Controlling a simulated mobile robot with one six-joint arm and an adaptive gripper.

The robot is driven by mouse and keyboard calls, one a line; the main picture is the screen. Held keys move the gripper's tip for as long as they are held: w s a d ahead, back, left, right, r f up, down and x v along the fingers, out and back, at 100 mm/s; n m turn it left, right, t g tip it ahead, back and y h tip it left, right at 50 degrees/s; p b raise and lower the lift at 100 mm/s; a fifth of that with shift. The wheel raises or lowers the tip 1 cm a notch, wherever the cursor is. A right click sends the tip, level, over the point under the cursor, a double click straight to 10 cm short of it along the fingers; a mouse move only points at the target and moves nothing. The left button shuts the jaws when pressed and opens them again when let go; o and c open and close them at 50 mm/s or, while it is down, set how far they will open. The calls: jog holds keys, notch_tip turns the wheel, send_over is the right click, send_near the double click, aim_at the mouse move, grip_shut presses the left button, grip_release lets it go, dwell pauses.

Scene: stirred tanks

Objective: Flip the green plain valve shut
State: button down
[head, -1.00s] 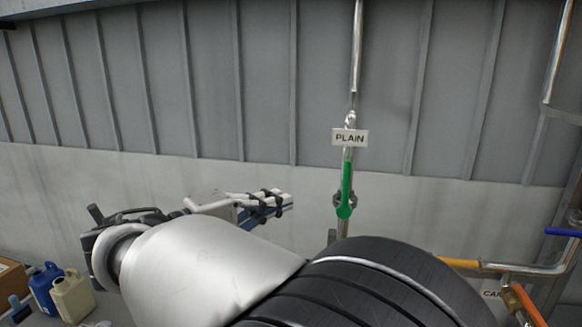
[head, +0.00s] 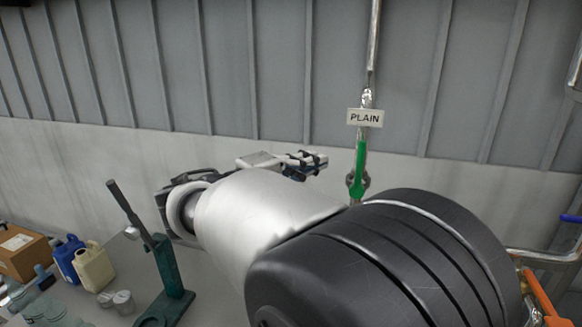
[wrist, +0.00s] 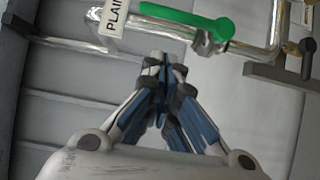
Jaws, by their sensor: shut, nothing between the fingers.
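The green valve handle (head: 360,165) stands upright along a vertical metal pipe, below a white sign reading PLAIN (head: 365,117). In the wrist view the green handle (wrist: 180,19) lies across the top, joined to a metal valve body at its right end. My gripper (head: 316,160) is shut and empty, left of the handle in the head view and at about the height of its middle. In the wrist view my gripper (wrist: 160,62) points toward the handle, with a visible gap between fingertips and handle. My arm hides the pipe below the valve.
A green stand (head: 172,275), a blue jug (head: 66,258), a cream jug (head: 94,268) and a cardboard box (head: 22,252) are at the lower left. An orange handle (head: 540,300) and a blue handle (head: 570,218) are at the right.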

jog(key=d, duration=0.3)
jog(key=w+d, duration=0.1)
jog(key=d, duration=0.1)
jog(key=shift+d, duration=0.2)
jog(key=shift+s+d+r+m+g+y+b, duration=0.15)
jog(key=shift+d+r+m+g+y+b, duration=0.1)
jog(key=shift+d+m+b, duration=0.15)
jog(key=shift+s+d+r+m+g+y+b, duration=0.15)
jog(key=shift+d+m+y+b, duration=0.1)
jog(key=shift+m+b, duration=0.2)
jog(key=s+d+f+m+y+b, duration=0.3)
jog(key=d+f+m+y+b, duration=0.1)
jog(key=d+m+y+b, duration=0.5)
jog(key=shift+d+b, duration=0.7)
jog(key=shift+b, duration=0.2)
dwell(0.4)
jog(key=shift+f, duration=0.15)
dwell(0.3)
